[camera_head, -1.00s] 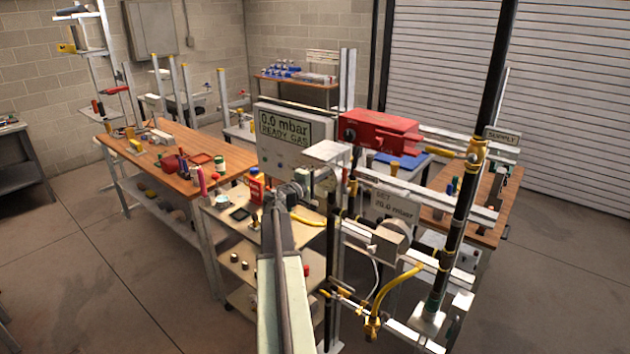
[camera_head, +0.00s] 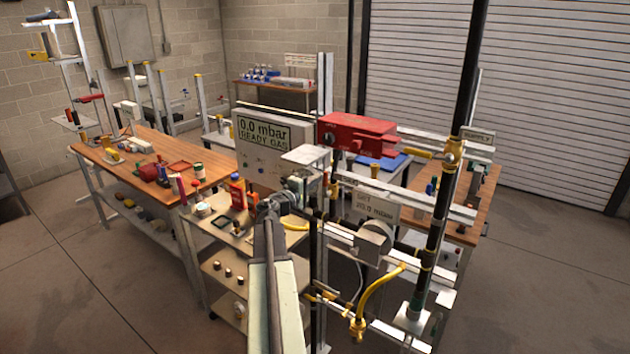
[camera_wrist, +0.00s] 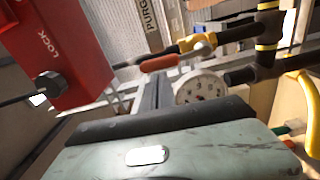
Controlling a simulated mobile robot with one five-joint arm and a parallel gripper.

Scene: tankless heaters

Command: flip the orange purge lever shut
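The orange purge lever (camera_wrist: 160,63) shows in the wrist view, lying nearly level beside a yellow and black pipe fitting, below a PURGE label (camera_wrist: 150,18). I cannot make the lever out for sure in the head view. My gripper (camera_head: 278,202) is at the end of my arm in the head view, in front of the grey display panel. In the wrist view, grey finger-like parts (camera_wrist: 155,92) point toward the lever, with a visible gap below it. Whether they are parted is not clear. I see nothing held.
A red box (camera_head: 357,135) marked LOCK in the wrist view (camera_wrist: 58,55) stands close by. A round gauge (camera_wrist: 200,88) sits right of the fingers. Black pipes and a yellow hose (camera_head: 375,298) crowd the right.

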